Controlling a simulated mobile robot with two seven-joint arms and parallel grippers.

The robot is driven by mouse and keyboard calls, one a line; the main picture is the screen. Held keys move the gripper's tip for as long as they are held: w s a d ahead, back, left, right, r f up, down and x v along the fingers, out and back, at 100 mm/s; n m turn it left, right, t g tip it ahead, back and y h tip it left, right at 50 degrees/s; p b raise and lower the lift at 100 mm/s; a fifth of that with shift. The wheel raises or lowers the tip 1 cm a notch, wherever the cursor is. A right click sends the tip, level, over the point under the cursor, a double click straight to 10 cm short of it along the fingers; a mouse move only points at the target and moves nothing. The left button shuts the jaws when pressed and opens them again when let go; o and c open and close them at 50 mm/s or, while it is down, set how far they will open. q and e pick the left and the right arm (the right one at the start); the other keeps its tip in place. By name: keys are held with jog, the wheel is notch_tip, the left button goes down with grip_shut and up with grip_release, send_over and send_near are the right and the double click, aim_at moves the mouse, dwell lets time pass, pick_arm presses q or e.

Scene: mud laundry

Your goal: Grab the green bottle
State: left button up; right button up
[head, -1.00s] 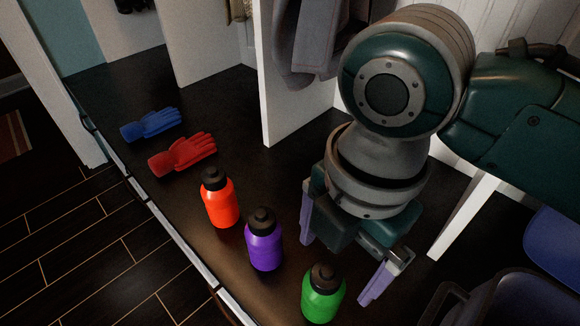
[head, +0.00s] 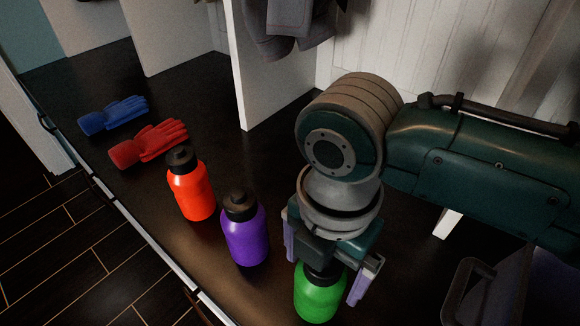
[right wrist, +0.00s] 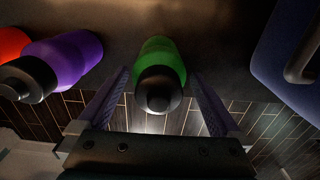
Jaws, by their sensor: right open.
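The green bottle (head: 320,295) stands upright on the dark bench top near its front edge, its top partly hidden by my right gripper in the head view. My right gripper (head: 322,279) is open over it, with one finger on each side of the bottle. In the right wrist view the green bottle (right wrist: 162,58) with its black cap sits between the spread fingertips (right wrist: 159,73), with visible gaps on both sides. My left gripper is out of view.
The purple bottle (head: 245,236) stands just left of the green one, and the orange-red bottle (head: 191,193) is further left. Red gloves (head: 148,145) and blue gloves (head: 112,116) lie beyond. A blue-grey bin (head: 515,290) is at the right. A white divider (head: 262,80) rises behind.

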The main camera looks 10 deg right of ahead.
jog(key=shift+f, duration=0.25)
jog(key=shift+c, duration=0.2)
grip_shut()
dwell(0.4)
